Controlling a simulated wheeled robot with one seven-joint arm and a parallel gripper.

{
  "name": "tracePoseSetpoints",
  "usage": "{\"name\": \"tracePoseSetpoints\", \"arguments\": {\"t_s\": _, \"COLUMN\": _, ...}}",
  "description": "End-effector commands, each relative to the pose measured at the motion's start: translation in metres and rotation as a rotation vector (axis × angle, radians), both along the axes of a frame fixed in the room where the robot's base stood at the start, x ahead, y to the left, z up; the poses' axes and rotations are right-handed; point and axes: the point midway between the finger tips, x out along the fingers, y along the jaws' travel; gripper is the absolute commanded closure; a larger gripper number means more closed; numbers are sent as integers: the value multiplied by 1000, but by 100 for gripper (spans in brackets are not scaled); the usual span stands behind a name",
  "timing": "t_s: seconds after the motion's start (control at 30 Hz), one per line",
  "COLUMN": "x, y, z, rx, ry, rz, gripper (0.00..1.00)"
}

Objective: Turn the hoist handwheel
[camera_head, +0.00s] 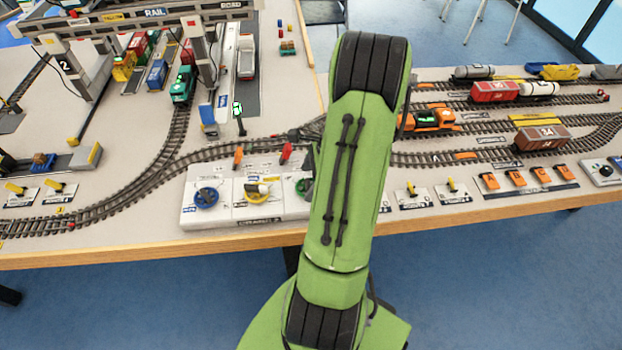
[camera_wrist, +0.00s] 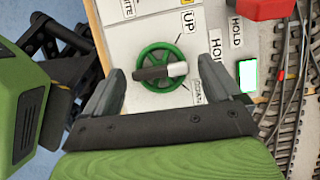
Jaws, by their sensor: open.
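The green hoist handwheel (camera_wrist: 149,53) lies on a white panel in the wrist view, with a dark and pale grip bar across its middle. Labels reading UP and HOLD show on the panel beside it. My gripper (camera_wrist: 165,78) is open, with one finger to the left of the wheel and one to the right. Nothing is held between the fingers. Whether either finger touches the rim, I cannot tell. In the head view only the left part of the green wheel (camera_head: 303,188) shows; my green arm hides the rest, and my gripper is hidden there.
A blue wheel (camera_head: 207,197) and a yellow wheel (camera_head: 257,192) share the panel, left of the green one. In the wrist view, a bright green-lit rectangle (camera_wrist: 247,76) and rail tracks (camera_wrist: 287,120) lie right of the fingers.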

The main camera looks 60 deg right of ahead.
Motion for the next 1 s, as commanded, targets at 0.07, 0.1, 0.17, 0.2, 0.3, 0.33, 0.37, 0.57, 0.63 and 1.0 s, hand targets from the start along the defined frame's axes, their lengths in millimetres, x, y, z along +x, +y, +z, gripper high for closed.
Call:
{"name": "tracePoseSetpoints", "arguments": {"t_s": 0.07, "x": 0, "y": 0, "z": 1, "rx": 0, "ry": 0, "rz": 0, "gripper": 8}}
{"name": "tracePoseSetpoints", "arguments": {"t_s": 0.1, "x": 0, "y": 0, "z": 1, "rx": 0, "ry": 0, "rz": 0, "gripper": 8}}
{"name": "tracePoseSetpoints", "arguments": {"t_s": 0.17, "x": 0, "y": 0, "z": 1, "rx": 0, "ry": 0, "rz": 1, "gripper": 13}}
{"name": "tracePoseSetpoints", "arguments": {"t_s": 0.2, "x": 0, "y": 0, "z": 1, "rx": 0, "ry": 0, "rz": 1, "gripper": 19}}
{"name": "tracePoseSetpoints", "arguments": {"t_s": 0.3, "x": 0, "y": 0, "z": 1, "rx": 0, "ry": 0, "rz": 1, "gripper": 35}}
{"name": "tracePoseSetpoints", "arguments": {"t_s": 0.33, "x": 0, "y": 0, "z": 1, "rx": 0, "ry": 0, "rz": 1, "gripper": 39}}
{"name": "tracePoseSetpoints", "arguments": {"t_s": 0.37, "x": 0, "y": 0, "z": 1, "rx": 0, "ry": 0, "rz": 1, "gripper": 44}}
{"name": "tracePoseSetpoints", "arguments": {"t_s": 0.57, "x": 0, "y": 0, "z": 1, "rx": 0, "ry": 0, "rz": 1, "gripper": 65}}
{"name": "tracePoseSetpoints", "arguments": {"t_s": 0.63, "x": 0, "y": 0, "z": 1, "rx": 0, "ry": 0, "rz": 4, "gripper": 65}}
{"name": "tracePoseSetpoints", "arguments": {"t_s": 1.0, "x": 1, "y": -1, "z": 4, "rx": 1, "ry": 0, "rz": 152, "gripper": 65}}
